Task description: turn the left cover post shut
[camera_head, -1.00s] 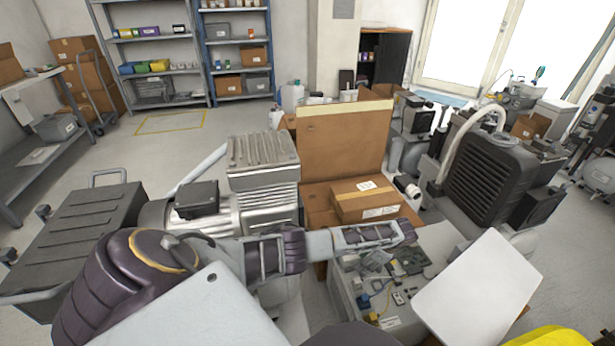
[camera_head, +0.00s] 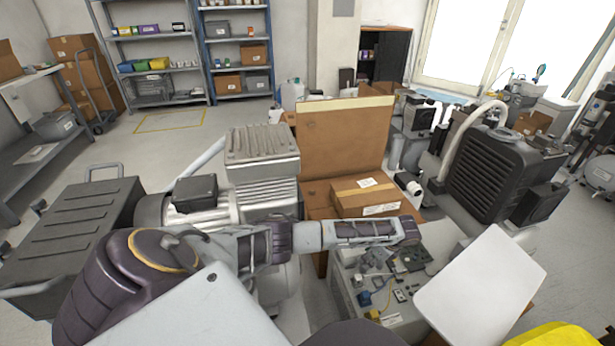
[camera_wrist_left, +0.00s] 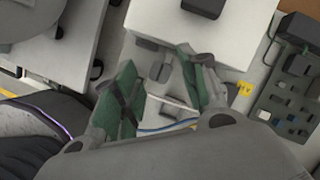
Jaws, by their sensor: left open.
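My left arm reaches across the head view from the left, and its gripper (camera_head: 374,262) hangs below the wrist over the cluttered bench, small and partly hidden. In the left wrist view the gripper (camera_wrist_left: 162,92) is open, with green-padded fingers apart. A small grey post-like part (camera_wrist_left: 160,71) shows between the fingers, beside the edge of a white box (camera_wrist_left: 235,35). I cannot tell for certain whether it is the left cover post, or whether a finger touches it. No grip on anything is visible.
A silver compressor (camera_head: 262,165) is to the left. A black finned unit (camera_head: 492,175) stands right. A panel with small dark parts (camera_wrist_left: 290,112) lies right of the fingers.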

